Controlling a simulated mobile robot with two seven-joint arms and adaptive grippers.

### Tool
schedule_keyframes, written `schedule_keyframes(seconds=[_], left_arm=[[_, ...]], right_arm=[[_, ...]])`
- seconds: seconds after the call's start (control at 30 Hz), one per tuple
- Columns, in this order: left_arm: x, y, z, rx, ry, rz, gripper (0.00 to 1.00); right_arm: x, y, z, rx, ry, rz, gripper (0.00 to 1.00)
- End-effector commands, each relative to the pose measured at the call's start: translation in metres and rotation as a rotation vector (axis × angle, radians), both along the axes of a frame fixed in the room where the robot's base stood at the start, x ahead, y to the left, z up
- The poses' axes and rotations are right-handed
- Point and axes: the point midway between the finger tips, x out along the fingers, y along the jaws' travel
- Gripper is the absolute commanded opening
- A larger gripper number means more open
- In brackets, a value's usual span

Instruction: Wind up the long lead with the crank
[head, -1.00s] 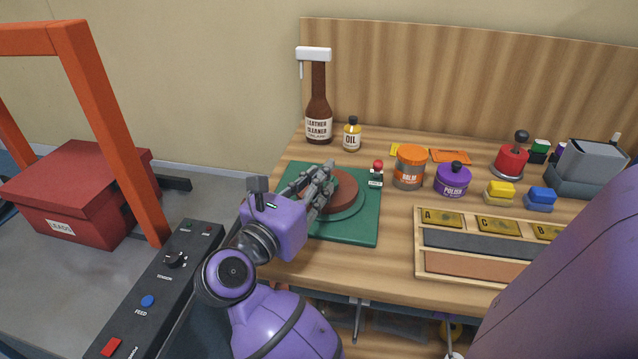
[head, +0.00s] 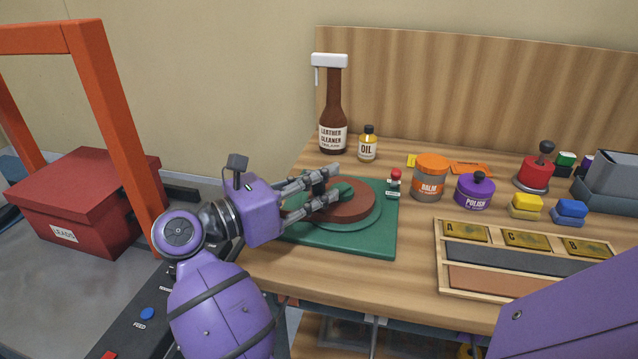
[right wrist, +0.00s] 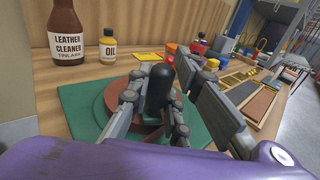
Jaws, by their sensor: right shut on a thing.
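The winder is a green square board (head: 330,243) with a round reddish-brown disc (head: 355,208) on a green round plate, on the bench. My right gripper (head: 330,192) reaches over the disc from the left. In the right wrist view its fingers (right wrist: 158,105) are shut around the upright dark crank handle (right wrist: 158,85). The disc (right wrist: 118,98) shows below the fingers there. Part of the disc is hidden by the gripper. I cannot make out a separate strand of the lead. My left gripper is not in view.
A red-knobbed part (head: 394,182) stands at the board's back right corner. Behind are a leather cleaner bottle (head: 333,125) and an oil bottle (head: 367,145). Balm (head: 430,178) and polish (head: 475,190) jars and a lettered tray (head: 440,270) lie right. A red leads box (head: 85,200) is left.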

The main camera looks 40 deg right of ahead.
Motion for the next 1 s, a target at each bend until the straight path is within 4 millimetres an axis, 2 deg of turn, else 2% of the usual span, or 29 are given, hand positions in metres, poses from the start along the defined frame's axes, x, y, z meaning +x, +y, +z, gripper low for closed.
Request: schedule_keyframes(seconds=[0.17, 0.2, 0.33, 0.63, 0.73, 0.87, 1.0], left_arm=[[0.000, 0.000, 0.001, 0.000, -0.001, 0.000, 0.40], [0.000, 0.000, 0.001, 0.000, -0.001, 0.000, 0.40], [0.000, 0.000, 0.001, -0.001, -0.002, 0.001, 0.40], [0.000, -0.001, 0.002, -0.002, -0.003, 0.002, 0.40], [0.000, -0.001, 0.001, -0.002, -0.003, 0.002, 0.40], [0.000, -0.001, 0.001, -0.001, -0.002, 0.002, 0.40], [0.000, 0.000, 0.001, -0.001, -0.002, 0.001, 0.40]], right_arm=[[0.000, 0.000, -0.001, 0.002, -0.001, 0.001, 0.00], [0.000, 0.000, -0.001, 0.002, -0.001, 0.001, 0.20], [0.000, 0.000, 0.000, 0.002, 0.000, 0.001, 0.37], [0.000, 0.000, 0.000, 0.001, 0.000, 0.001, 0.38], [0.000, 0.006, -0.001, 0.002, 0.000, 0.002, 0.38], [0.001, 0.025, -0.001, 0.003, 0.002, 0.005, 0.38], [0.001, 0.056, 0.000, 0.003, 0.002, 0.005, 0.38]])
